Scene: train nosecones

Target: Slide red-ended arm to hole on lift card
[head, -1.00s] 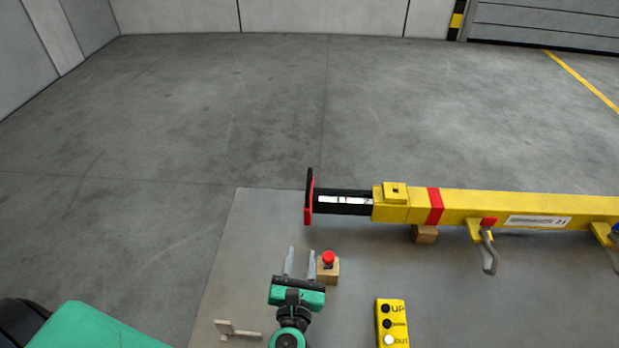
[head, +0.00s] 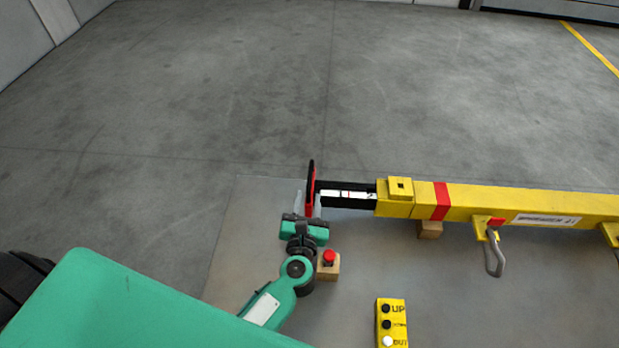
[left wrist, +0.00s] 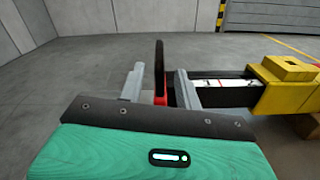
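The black arm (head: 360,201) slides out of the left end of the yellow beam (head: 500,201). A white strip (head: 340,194) with red and black marks runs along it. Its red end plate (head: 310,200), with a black upper part, stands upright at its left tip. My left gripper (head: 307,205) is at this end plate. My right gripper is not in view.
A red button on a wooden block (head: 328,268) stands just right of my left wrist. A yellow control box (head: 390,322) marked UP and OUT lies in front. A wooden block (head: 430,229) is under the beam. A grey hook (head: 494,252) hangs from it. The table's left side is clear.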

